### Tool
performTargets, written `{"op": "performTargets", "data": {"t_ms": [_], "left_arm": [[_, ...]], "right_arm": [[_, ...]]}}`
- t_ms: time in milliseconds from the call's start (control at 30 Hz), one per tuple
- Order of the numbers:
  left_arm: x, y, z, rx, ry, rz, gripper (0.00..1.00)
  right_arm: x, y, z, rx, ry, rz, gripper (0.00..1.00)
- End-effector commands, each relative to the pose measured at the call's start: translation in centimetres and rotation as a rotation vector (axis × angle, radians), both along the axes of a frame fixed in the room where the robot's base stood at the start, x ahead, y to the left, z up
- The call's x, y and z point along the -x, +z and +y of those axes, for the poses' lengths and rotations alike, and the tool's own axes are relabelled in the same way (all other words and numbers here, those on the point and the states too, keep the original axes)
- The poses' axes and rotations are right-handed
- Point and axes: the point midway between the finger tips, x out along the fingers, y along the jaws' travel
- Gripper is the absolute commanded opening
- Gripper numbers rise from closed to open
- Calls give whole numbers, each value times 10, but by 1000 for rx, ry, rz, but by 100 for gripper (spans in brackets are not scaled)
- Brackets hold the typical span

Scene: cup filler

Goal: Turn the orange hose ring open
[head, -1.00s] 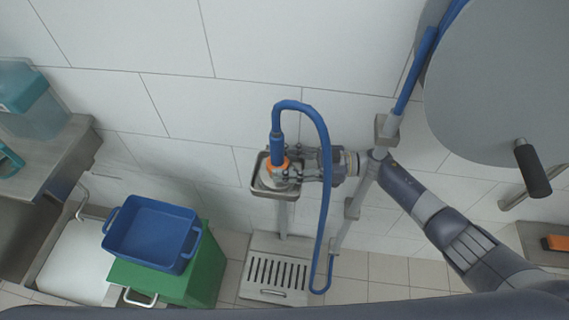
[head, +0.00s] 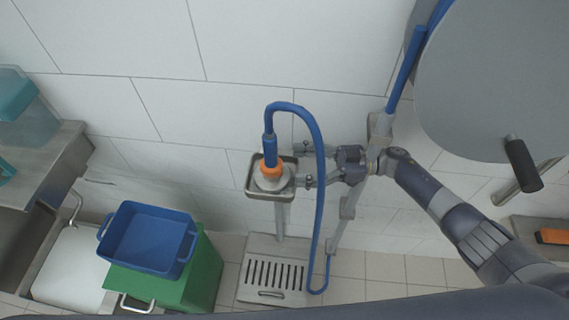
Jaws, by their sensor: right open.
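The orange hose ring (head: 271,171) sits at the lower end of the blue hose nozzle (head: 270,150), above a pale fitting in a small metal tray (head: 287,191) on a post. The blue hose (head: 318,150) arches up from the nozzle and hangs down to the right. My right gripper (head: 303,165) is open, with its fingers spread just right of the ring and tray. Its fingertips appear apart from the ring. Part of the hose passes in front of the gripper. My left gripper is not in view.
A blue tub (head: 148,240) sits on a green box (head: 207,275) at lower left. A slotted floor plate (head: 270,296) lies below the post. A metal pipe stand (head: 349,205) is behind my right arm. A large grey drum (head: 490,75) fills the upper right.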

Motion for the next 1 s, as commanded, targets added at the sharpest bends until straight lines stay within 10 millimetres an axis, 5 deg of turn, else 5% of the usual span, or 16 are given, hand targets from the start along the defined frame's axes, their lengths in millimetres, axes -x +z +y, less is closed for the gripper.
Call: {"op": "performTargets", "data": {"t_ms": [200, 467, 767, 1000], "left_arm": [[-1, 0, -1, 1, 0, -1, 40], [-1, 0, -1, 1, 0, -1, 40], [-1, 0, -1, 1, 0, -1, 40], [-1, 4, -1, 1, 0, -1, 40]], "right_arm": [[0, -1, -40, 2, -2, 0, 65], [2, 0, -56, -1, 1, 0, 65], [2, 0, -53, -8, 0, -5, 65], [17, 16, -11, -186, -65, -136, 65]]}}
